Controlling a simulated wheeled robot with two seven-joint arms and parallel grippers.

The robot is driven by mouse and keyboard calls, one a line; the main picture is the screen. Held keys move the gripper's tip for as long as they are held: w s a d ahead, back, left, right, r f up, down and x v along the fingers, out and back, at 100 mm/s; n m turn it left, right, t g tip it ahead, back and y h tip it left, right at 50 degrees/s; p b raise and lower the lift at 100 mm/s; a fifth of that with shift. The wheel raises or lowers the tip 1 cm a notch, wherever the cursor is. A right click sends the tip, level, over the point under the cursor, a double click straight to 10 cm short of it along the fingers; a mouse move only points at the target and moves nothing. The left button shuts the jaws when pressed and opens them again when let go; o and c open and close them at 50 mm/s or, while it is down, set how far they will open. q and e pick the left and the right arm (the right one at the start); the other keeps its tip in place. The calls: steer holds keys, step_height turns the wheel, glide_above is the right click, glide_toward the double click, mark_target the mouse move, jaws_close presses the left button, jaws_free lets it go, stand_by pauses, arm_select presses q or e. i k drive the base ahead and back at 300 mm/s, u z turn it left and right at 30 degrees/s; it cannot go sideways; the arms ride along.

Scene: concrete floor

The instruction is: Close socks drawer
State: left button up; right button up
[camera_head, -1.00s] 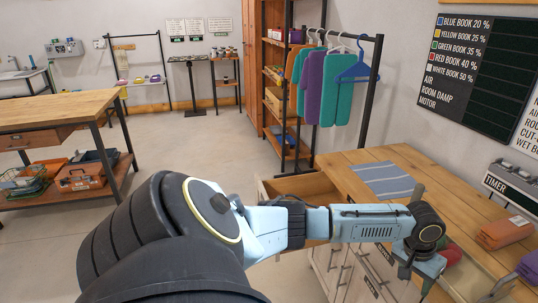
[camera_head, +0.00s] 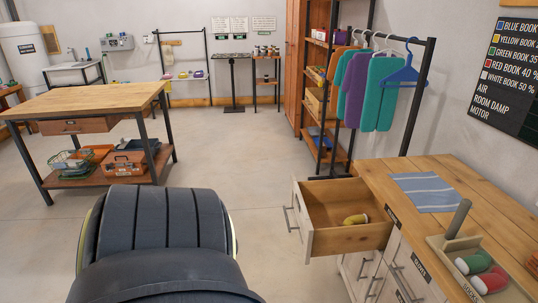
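A wooden drawer (camera_head: 349,240) with a pale front is pulled open at the left end of the wooden bench (camera_head: 462,200). Its metal handle (camera_head: 291,217) faces left. The drawer's own label cannot be read. An open tray (camera_head: 462,277) on the bench holds a green roll (camera_head: 468,264) and a red roll (camera_head: 488,281). A dark part of my own arm fills the lower left. Neither gripper is in view.
Shut cabinet fronts with handles (camera_head: 373,280) sit below the bench top. A striped cloth (camera_head: 427,191) lies on the bench. A clothes rack (camera_head: 411,110) stands behind it. A wooden table (camera_head: 84,101) is at the left. The floor left of the drawer is clear.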

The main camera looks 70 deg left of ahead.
mark_target(318, 210)
steer(key=u, duration=2.15)
steer(key=i, duration=0.3)
steer(key=z, duration=0.65)
steer(key=k, duration=1.1)
steer(key=u, duration=0.45)
steer(key=i, duration=1.7)
steer(key=z, duration=1.1)
